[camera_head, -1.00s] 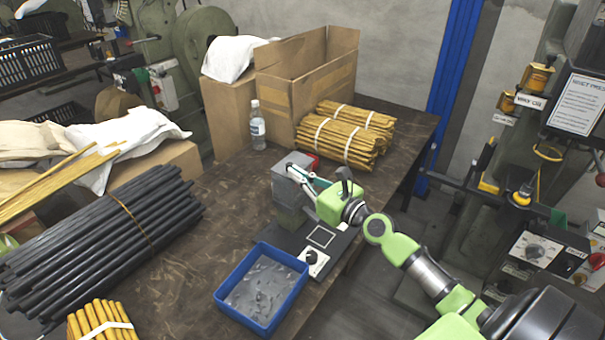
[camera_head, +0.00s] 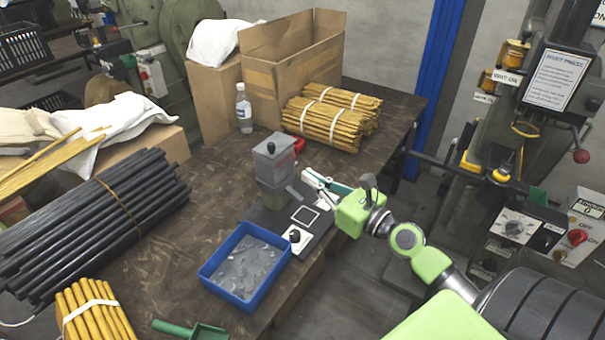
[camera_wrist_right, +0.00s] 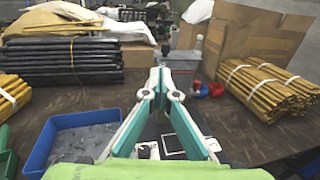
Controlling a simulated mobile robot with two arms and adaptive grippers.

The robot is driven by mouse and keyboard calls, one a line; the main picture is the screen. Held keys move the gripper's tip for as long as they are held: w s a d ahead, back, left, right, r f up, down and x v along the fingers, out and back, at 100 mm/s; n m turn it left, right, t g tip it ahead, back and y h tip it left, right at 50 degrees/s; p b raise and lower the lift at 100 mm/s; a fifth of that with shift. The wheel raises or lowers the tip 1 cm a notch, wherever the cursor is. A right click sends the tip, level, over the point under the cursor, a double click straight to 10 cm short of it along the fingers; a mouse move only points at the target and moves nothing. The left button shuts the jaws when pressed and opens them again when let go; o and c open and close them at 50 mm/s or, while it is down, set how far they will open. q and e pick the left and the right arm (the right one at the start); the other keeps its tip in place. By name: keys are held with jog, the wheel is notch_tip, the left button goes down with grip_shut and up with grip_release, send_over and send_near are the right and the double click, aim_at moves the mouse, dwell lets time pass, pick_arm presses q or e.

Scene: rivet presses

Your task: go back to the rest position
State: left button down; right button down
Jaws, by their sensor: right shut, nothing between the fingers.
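My right gripper (camera_head: 308,178) is shut and empty, on my green right arm, above the dark base plate (camera_head: 318,236) at the table's right edge. Its fingers point toward the grey box-shaped device (camera_head: 276,162) that stands on this plate, a little apart from it. In the right wrist view the gripper's fingers (camera_wrist_right: 159,78) meet at their tips, with the device partly hidden behind them. My left gripper is not in view.
A blue bin (camera_head: 211,272) of small metal parts stands beside the plate. Black rods (camera_head: 90,225), tied yellow sticks (camera_head: 330,122), a bottle (camera_head: 243,108) and a cardboard box (camera_head: 290,65) are on the table. A rivet press (camera_head: 480,150) stands at right.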

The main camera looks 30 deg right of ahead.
jog(key=shift+s, duration=0.55)
jog(key=s+a+f+n+g+y, duration=0.2)
jog(key=s+a+f+n+g, duration=0.25)
jog(key=a+f+n, duration=0.45)
jog(key=s+a+f+n+g+y, duration=0.1)
jog(key=s+a+f+n+g, duration=0.3)
jog(key=a+n, duration=0.5)
jog(key=s+f+n+g+h, duration=0.25)
jog(key=s+f+n, duration=0.35)
jog(key=s+n, duration=0.3)
jog(key=s+d+f+n+g+h, duration=0.1)
jog(key=s+d+n+g+h, duration=0.25)
jog(key=s+n, duration=0.4)
notch_tip(320, 180, down, 27)
jog(key=s+n, duration=0.1)
jog(key=n, duration=0.1)
jog(key=s+d+f+g, duration=0.2)
jog(key=s+d+f, duration=0.1)
jog(key=s+f, duration=1.3)
jog(key=shift+s, duration=0.65)
